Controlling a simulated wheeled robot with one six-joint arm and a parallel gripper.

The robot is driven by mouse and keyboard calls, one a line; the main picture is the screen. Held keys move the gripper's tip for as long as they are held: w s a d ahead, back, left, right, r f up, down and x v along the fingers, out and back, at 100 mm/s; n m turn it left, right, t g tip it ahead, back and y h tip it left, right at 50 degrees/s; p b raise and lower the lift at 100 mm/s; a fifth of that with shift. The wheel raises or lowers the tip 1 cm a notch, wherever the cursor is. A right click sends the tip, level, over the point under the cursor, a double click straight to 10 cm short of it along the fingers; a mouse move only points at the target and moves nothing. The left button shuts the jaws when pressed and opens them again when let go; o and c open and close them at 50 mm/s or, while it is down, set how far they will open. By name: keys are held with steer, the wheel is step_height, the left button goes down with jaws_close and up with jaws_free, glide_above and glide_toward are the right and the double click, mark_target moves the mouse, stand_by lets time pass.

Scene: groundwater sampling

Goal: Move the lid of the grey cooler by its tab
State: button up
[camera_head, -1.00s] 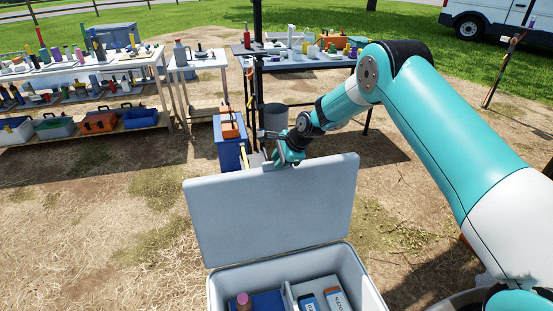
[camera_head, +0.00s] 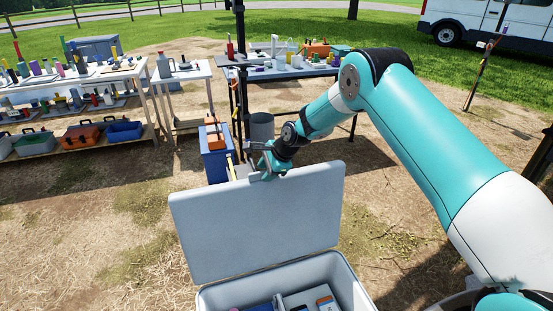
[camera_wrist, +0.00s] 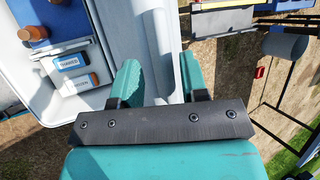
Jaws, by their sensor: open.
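The grey cooler (camera_head: 345,279) stands open at the bottom of the head view, cut off by the lower edge. Its pale lid (camera_head: 255,228) stands raised along the far side.
Inside the cooler are a blue block (camera_wrist: 35,22) and two labelled items, one blue-ended (camera_wrist: 70,62) and one orange-ended (camera_wrist: 75,84). A blue box (camera_head: 214,160) stands behind the lid. Tables of bottles (camera_head: 90,75) stand farther back. Bare ground lies left of the cooler.

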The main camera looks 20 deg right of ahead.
steer(key=v, duration=1.6)
steer(key=shift+s+r, duration=0.2)
steer(key=shift+r, duration=0.05)
steer(key=s+a+r+n+g+p, duration=0.1)
steer(key=s+a+r+n, duration=0.4)
steer(key=s, duration=0.3)
steer(key=s+a+r+n+g+p, duration=0.1)
steer(key=s+a+r+n+p, duration=0.15)
steer(key=s+r+n, duration=0.35)
steer(key=s+a+r+n+g+p, duration=0.1)
steer(key=s+r+n, duration=0.2)
steer(key=s, duration=0.9)
steer(key=s+a+r+n+g+p, duration=0.1)
steer(key=s+r+n, duration=0.2)
steer(key=s+n, duration=0.7)
steer(key=s, duration=0.2)
steer(key=shift+s+h, duration=0.3)
steer(key=shift+a, duration=0.15)
